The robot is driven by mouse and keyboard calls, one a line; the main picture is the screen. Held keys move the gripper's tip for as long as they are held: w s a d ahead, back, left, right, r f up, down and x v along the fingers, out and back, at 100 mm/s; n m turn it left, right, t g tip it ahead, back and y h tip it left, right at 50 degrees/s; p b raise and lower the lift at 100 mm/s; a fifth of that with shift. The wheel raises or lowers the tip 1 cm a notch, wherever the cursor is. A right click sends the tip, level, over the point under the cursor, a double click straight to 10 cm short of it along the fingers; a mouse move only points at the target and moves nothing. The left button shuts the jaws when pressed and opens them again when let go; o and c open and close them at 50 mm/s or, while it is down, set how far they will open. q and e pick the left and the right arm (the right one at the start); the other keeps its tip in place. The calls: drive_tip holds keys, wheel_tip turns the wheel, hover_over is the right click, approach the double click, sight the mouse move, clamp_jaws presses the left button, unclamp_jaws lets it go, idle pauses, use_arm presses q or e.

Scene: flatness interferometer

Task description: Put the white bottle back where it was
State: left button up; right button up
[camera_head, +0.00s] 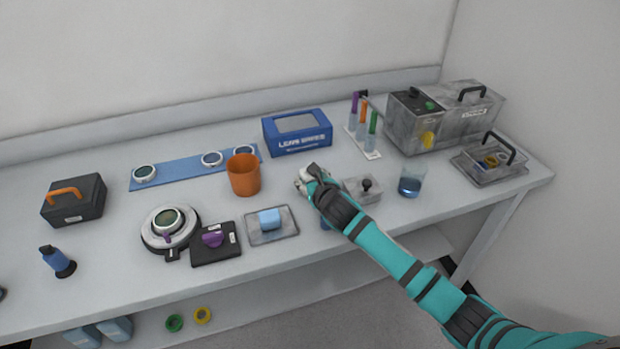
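My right gripper (308,178) is over the middle of the bench, between the orange cup and a grey block with a black knob. Its fingers point away from the camera and are partly hidden by its own wrist. A small whitish patch shows at the fingertips. I cannot tell whether it is the white bottle or part of the gripper, nor whether the fingers are open or shut. No white bottle can be clearly made out elsewhere. My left gripper is not in view.
Near the gripper are an orange cup (243,175), a blue box (297,131), a tray with a light blue block (270,219), the knobbed block (361,191) and a beaker (410,183). A tube rack (368,151) stands behind. The bench's front left is partly clear.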

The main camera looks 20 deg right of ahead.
drive_tip(key=o, duration=0.5)
drive_tip(key=shift+c, duration=0.2)
drive_tip(key=shift+r, duration=0.2)
drive_tip(key=v, duration=1.2)
